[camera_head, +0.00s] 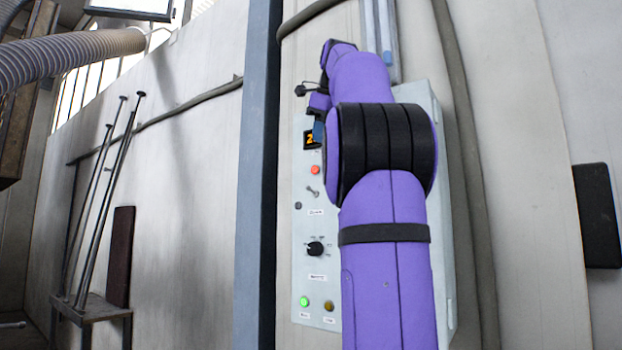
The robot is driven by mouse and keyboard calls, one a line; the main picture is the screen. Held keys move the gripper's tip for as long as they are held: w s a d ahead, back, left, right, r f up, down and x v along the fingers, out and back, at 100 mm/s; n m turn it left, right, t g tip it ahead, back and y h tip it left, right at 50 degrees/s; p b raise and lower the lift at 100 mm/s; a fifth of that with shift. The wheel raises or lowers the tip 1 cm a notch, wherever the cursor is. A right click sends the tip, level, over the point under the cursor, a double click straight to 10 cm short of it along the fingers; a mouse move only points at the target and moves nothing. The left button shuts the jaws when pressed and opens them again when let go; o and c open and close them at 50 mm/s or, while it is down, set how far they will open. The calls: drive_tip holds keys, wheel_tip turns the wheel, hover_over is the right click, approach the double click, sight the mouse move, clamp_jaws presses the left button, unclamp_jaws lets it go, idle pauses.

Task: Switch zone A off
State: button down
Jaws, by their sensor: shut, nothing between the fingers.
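A pale control panel (300,275) is mounted on the wall, its right part hidden by my purple arm. On its front I see a dark display (311,140) with an orange character, a red button or lamp (315,170), a small toggle switch (313,191), a black rotary knob (315,248), a lit green lamp (304,301) and a dull amber lamp (328,306). The labels are too small to read, so I cannot tell which control is zone A. My gripper (318,131) is shut and empty, partly hidden, in front of the panel's upper part near the display.
A grey-blue post (258,180) stands just left of the panel. Cables (465,180) run down the wall on the right. A black box (597,215) is at the far right. Metal poles (105,200) lean at the left under a ribbed duct (75,58).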

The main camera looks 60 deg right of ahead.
sight(308, 183)
drive_tip(key=x, duration=1.1)
drive_tip(key=shift+w+d+f, duration=0.15)
drive_tip(key=shift+f, duration=0.1)
drive_tip(key=shift+f+h, duration=0.2)
drive_tip(key=shift+h, duration=0.4)
drive_tip(key=f+h, duration=0.1)
drive_tip(key=h, duration=0.1)
drive_tip(key=a+n+h, duration=0.1)
drive_tip(key=shift+f+t+h, duration=0.3)
drive_tip(key=shift+f+h, duration=0.1)
drive_tip(key=shift+a+r, duration=0.1)
drive_tip(key=shift+r, duration=0.1)
drive_tip(key=shift+r, duration=0.6)
